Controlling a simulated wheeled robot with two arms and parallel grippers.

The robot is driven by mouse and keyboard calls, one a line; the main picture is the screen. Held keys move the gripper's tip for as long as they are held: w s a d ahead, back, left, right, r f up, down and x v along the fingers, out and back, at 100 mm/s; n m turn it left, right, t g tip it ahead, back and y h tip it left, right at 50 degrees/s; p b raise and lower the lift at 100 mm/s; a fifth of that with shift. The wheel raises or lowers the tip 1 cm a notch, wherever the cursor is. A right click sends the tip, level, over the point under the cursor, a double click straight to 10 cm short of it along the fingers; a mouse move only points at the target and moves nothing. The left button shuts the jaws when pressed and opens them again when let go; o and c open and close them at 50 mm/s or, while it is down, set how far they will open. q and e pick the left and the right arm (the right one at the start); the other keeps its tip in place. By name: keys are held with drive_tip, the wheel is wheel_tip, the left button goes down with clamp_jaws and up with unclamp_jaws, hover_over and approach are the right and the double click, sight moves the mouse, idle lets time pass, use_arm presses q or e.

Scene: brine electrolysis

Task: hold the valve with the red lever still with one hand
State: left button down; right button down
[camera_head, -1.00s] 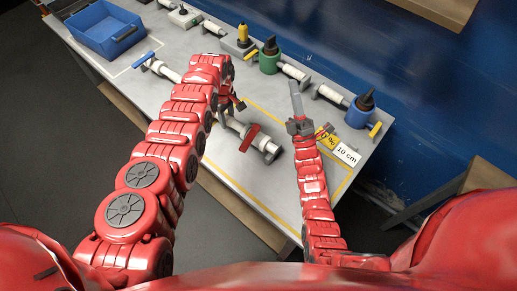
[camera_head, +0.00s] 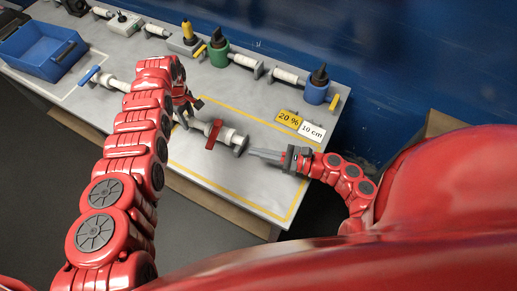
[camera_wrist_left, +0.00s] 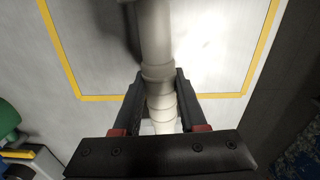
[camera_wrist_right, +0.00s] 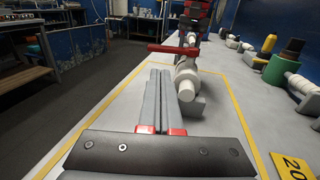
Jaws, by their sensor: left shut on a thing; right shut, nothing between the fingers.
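The valve with the red lever is a pale pipe piece whose red lever (camera_head: 213,134) stands across it, inside the yellow outline on the table. Its pale pipe (camera_wrist_left: 156,35) runs between the fingers in the left wrist view. My left gripper (camera_head: 184,114) is shut on this pipe, left of the lever; its arm partly hides the grip. My right gripper (camera_head: 251,153) is shut and empty, its fingertips just off the valve's right end. In the right wrist view the lever (camera_wrist_right: 172,49) and pipe end (camera_wrist_right: 186,78) lie just beyond the shut fingers (camera_wrist_right: 158,75).
A blue valve (camera_head: 317,86), a green valve (camera_head: 219,50) and a yellow-handled one (camera_head: 187,34) line the back. A blue-handled pipe (camera_head: 115,83) and blue bin (camera_head: 45,47) are at left. Yellow "20 %" (camera_head: 289,118) and white "10 cm" (camera_head: 312,131) cards lie at right.

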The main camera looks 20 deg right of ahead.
sight(214, 134)
drive_tip(key=x, duration=1)
drive_tip(key=shift+w+a, duration=0.15)
drive_tip(key=shift+w, duration=0.05)
use_arm(q)
drive_tip(key=shift+d, duration=0.1)
use_arm(e)
drive_tip(key=shift+w+a+r+m+t+h, duration=0.1)
drive_tip(key=shift+w+a+m+t+h, duration=0.05)
drive_tip(key=shift+a+m+t+h, duration=0.35)
drive_tip(key=shift+w+a+m+t+h, duration=0.15)
drive_tip(key=shift+a+m+t+h, duration=0.25)
drive_tip(key=shift+t, duration=0.3)
use_arm(q)
drive_tip(key=shift+d, duration=0.1)
